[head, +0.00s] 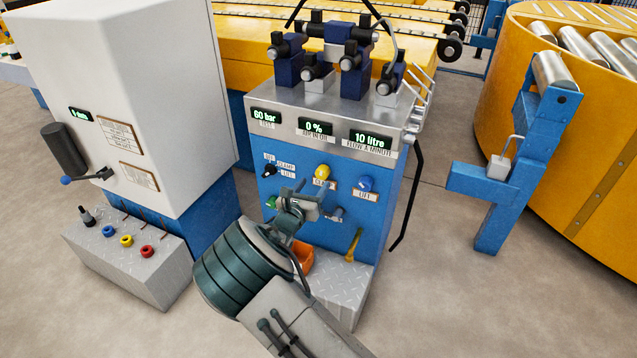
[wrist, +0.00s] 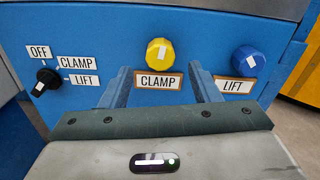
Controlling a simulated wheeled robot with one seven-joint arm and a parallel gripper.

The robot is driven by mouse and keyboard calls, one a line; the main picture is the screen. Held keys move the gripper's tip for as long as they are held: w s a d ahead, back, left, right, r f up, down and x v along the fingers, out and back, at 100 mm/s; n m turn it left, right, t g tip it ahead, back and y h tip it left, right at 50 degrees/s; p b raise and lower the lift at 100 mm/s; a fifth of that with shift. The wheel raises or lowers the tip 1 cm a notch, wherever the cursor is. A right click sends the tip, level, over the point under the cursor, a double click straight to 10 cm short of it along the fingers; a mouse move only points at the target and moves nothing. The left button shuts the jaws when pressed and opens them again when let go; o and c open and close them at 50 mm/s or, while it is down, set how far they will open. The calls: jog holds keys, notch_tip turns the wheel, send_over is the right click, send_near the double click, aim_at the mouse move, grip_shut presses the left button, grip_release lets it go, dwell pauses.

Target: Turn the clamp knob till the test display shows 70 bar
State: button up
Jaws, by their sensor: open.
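The yellow clamp knob (head: 323,172) sits on the blue front panel above a CLAMP label. In the wrist view the clamp knob (wrist: 160,52) has a white mark at its middle. The test display (head: 265,117) reads 60 bar, at the top left of the panel. My gripper (head: 307,201) is in front of the panel, below the clamp knob. In the wrist view my gripper (wrist: 163,85) has its two fingers spread either side of the CLAMP label, with nothing between them. The knob lies beyond the fingertips, apart from them.
A blue lift knob (wrist: 249,61) is to the right, and a black selector (wrist: 48,77) marked OFF, CLAMP, LIFT to the left. Other displays read 0 % (head: 315,128) and 10 litre (head: 370,140). A white cabinet (head: 160,90) stands left. An orange container (head: 303,257) is below.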

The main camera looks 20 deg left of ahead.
aim_at(321, 175)
jog(key=shift+w+d+b, duration=0.2)
jog(key=shift+w+b, duration=0.25)
jog(key=shift+w, duration=1.8)
jog(key=shift+c, duration=0.3)
jog(key=c, duration=0.9)
jog(key=shift+m+b, duration=0.65)
jog(key=shift+m, duration=2.05)
jog(key=o, duration=1)
jog(key=shift+c, duration=0.2)
